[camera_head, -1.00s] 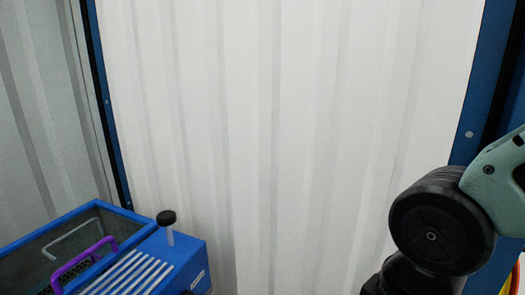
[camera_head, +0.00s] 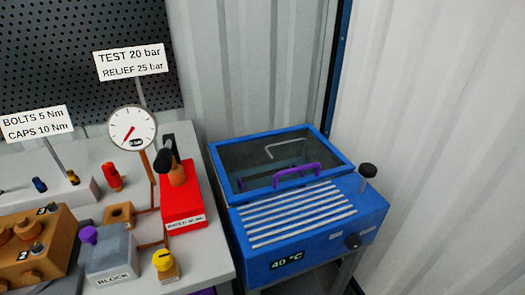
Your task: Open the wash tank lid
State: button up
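The blue wash tank (camera_head: 300,268) stands right of the workbench, in the corner by the corrugated walls. Its lid is a dark see-through panel in a blue frame (camera_head: 222,172) and appears shut, lying over the rear part of the tank. A purple handle (camera_head: 296,174) shows at the lid's front edge. A grey wire handle (camera_head: 283,147) shows through the panel. In front of the lid is a top with pale slats (camera_head: 295,214). My gripper is not in view.
The bench at left holds a red unit (camera_head: 183,195), a pressure gauge (camera_head: 132,130), a grey block (camera_head: 109,254) and a brass-coloured pump body (camera_head: 35,250).

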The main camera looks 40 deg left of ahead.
aim_at(232, 199)
jog(key=u, duration=1.45)
jog(key=i+l+u, duration=0.1)
jog(key=l, duration=0.25)
